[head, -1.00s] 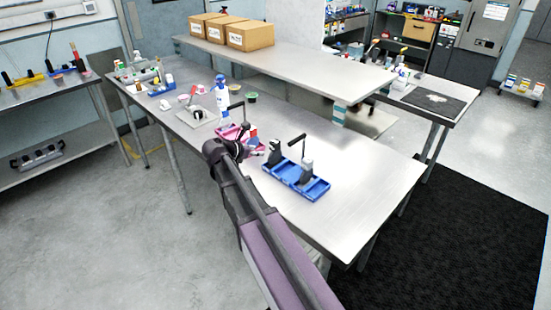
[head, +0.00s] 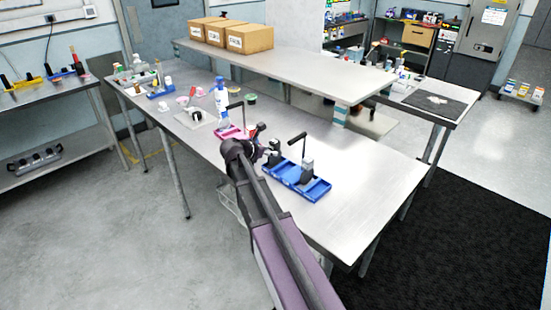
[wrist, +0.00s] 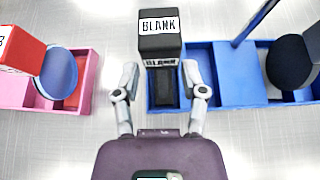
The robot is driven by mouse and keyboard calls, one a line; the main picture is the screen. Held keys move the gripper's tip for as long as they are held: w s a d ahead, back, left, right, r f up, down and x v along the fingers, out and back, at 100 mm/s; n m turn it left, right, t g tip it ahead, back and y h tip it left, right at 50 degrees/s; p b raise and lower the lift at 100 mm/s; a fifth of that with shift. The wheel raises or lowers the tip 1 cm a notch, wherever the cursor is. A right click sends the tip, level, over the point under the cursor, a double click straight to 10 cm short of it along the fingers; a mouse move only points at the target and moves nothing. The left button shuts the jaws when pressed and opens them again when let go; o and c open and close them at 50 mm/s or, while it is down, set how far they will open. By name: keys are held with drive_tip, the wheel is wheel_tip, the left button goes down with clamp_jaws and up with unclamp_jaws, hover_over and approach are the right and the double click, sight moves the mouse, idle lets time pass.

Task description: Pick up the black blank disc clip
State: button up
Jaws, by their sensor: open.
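The black blank disc clip (wrist: 160,38) is a black block labelled "BLANK" on its top and front. It stands upright in the left end of the blue tray (wrist: 232,75) in the wrist view. In the head view the blue tray (head: 318,190) is on the metal table, and the clip (head: 275,148) is partly hidden by my arm. My gripper (wrist: 160,76) is open and empty. Its two fingers are spread to the left and right, just in front of the clip, apart from each other. In the head view my gripper (head: 262,155) is by the tray's left end.
A pink tray (wrist: 88,82) with a red clip (wrist: 20,50) and a blue disc (wrist: 58,74) lies close on the left. A black disc (wrist: 290,62) and a blue post (wrist: 252,22) stand on the right. The table's right end (head: 365,185) is clear.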

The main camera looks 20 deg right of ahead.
sight(277, 162)
drive_tip(key=shift+b+x, duration=1.25)
drive_tip(key=shift+x, duration=1.4)
clamp_jaws()
